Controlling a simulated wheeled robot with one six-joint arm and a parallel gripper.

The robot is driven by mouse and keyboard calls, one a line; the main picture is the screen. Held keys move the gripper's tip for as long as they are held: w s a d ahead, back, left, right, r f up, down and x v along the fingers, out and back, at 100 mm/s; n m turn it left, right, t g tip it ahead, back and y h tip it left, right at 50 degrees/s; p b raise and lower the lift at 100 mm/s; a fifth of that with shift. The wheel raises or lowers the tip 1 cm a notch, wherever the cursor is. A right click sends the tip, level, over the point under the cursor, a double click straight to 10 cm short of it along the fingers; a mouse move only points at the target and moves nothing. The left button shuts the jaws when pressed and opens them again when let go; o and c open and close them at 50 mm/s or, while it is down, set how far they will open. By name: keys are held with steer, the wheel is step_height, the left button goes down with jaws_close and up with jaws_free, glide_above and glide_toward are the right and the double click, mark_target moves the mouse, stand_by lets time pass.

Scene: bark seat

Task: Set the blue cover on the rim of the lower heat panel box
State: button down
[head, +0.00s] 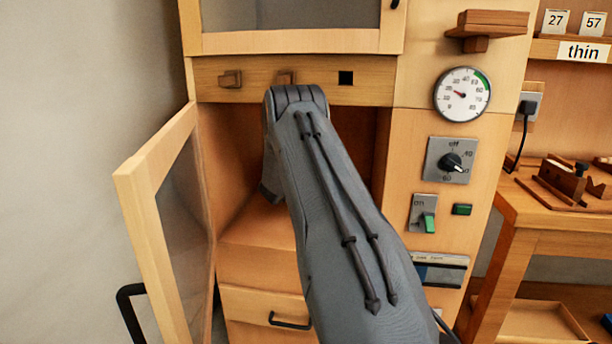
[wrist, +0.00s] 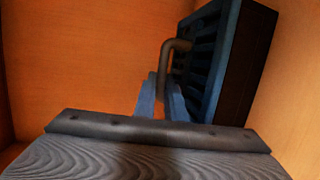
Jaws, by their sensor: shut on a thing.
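In the wrist view the blue cover (wrist: 207,60) is a dark blue slatted panel with a bent brown handle (wrist: 166,62), standing tilted at the upper right. My gripper (wrist: 163,88) is shut on the handle, its two blue-grey fingers close together at the handle's end. A dark box-like side (wrist: 244,65), perhaps of the lower heat panel box, shows directly behind the slats. I cannot tell whether the cover touches its rim. In the head view my arm reaches into the lower compartment and hides the gripper, cover and box.
The wooden cabinet's lower glass door (head: 160,205) stands open at left. A drawer (head: 265,308) lies below the compartment. A dial gauge (head: 462,95), a knob (head: 451,161) and a green switch (head: 424,219) are on the right panel. Orange-lit compartment walls (wrist: 85,55) surround the gripper.

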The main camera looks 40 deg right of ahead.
steer(key=c, duration=1.7)
jaws_free()
steer(key=shift+c, duration=0.2)
